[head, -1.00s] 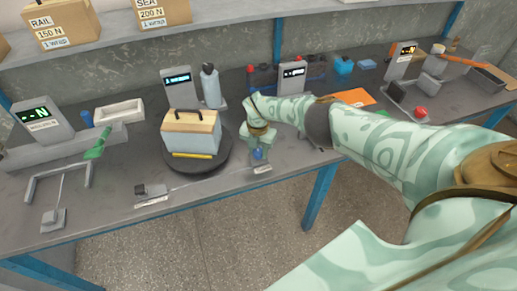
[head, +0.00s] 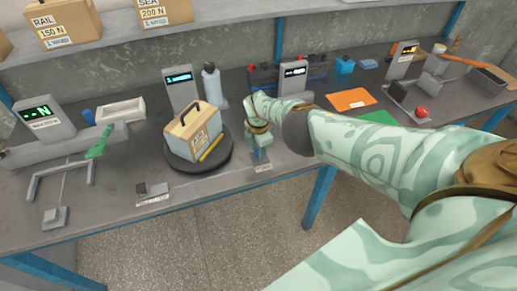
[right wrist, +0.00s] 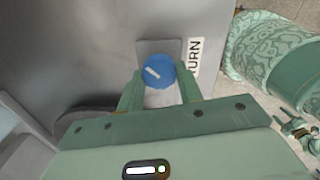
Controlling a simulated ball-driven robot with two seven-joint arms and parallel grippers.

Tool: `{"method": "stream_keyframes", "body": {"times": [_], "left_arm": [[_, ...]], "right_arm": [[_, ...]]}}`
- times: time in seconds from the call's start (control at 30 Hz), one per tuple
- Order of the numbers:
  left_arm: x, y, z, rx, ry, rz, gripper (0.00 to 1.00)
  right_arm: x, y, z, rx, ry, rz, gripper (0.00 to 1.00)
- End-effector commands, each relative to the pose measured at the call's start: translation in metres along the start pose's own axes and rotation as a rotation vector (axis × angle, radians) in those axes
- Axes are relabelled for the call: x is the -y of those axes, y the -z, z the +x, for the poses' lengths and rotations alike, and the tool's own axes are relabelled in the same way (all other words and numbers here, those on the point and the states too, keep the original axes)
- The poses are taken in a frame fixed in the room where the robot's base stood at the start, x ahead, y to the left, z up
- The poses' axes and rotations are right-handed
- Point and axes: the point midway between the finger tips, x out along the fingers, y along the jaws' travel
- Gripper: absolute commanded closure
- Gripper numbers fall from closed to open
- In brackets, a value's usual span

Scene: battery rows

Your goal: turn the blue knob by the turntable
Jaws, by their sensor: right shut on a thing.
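The blue knob (right wrist: 155,72) with a white pointer line sits on a grey plate beside a label reading TURN. My right gripper (head: 261,154) reaches down to it at the front edge of the table, just right of the turntable (head: 180,162). In the right wrist view, its two green fingers (right wrist: 158,80) are shut on the knob, one on each side. In the head view the knob is mostly hidden by the gripper. A box with a dark handle (head: 193,132) stands askew on the round black turntable.
A small display (head: 180,88) and a grey-white bottle (head: 211,84) stand behind the turntable. A frame with a green handle (head: 98,143) is at the left.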

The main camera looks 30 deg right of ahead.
Motion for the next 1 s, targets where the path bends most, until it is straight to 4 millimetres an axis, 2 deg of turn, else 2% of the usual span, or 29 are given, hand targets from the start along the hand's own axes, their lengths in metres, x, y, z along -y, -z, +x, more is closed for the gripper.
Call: {"method": "stream_keyframes", "body": {"times": [0.5,1.0], "left_arm": [[-0.0002,-0.0005,0.0021,0.001,0.0,0.0,0.49],[-0.0001,-0.0005,0.0023,0.001,0.0,0.0,0.49]], "right_arm": [[-0.0009,0.0008,0.0001,-0.002,0.0,0.217,0.87],[-0.001,0.0007,-0.0001,-0.001,0.0,0.246,0.87]]}}
